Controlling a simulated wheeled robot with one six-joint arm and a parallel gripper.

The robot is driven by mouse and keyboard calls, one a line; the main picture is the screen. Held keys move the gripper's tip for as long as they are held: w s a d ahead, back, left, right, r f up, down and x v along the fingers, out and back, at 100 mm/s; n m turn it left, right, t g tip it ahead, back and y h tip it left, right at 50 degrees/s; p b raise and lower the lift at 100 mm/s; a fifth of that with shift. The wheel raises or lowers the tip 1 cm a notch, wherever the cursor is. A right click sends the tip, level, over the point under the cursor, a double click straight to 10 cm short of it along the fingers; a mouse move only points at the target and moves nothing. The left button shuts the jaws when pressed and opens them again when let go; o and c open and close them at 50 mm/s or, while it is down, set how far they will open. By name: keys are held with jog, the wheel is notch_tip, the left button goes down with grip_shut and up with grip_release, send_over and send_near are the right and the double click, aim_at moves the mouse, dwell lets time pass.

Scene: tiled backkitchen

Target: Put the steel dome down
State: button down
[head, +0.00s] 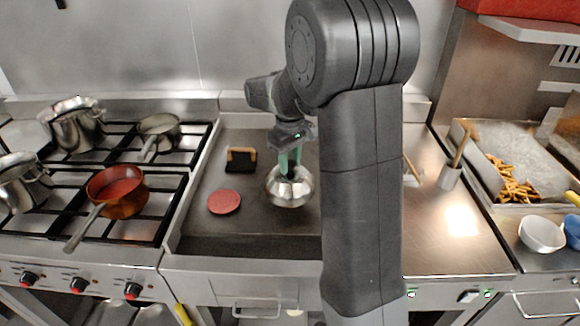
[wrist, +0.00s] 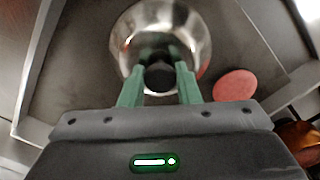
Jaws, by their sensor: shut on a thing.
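The steel dome (head: 290,190) is a shiny round cover with a dark knob on top. It is at the dark griddle plate (head: 195,218), right of a red patty (head: 224,202). My gripper (head: 289,168) points down from above, its green fingers shut on the knob. In the wrist view the dome (wrist: 190,22) lies beyond the fingers, and the gripper (wrist: 160,80) has the dark knob between its fingertips. The patty (wrist: 235,85) shows to the right there. I cannot tell whether the dome's rim touches the plate.
A black press with a wooden handle (head: 241,160) stands behind the patty. The stove at left holds a copper pan (head: 117,192) and several pots. A steel counter (head: 450,240) lies right of my arm, with a utensil holder (head: 449,178) and white bowl (head: 541,233). The griddle's front left is bare.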

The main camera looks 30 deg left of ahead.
jog(key=shift+f, duration=0.85)
jog(key=shift+f+b, duration=0.35)
jog(key=shift+f, duration=0.3)
jog(key=c, duration=1.1)
grip_release()
jog(key=shift+r, duration=0.15)
notch_tip(320, 180, up, 13)
notch_tip(320, 180, down, 13)
jog(key=shift+f, duration=0.2)
jog(key=shift+r, duration=0.45)
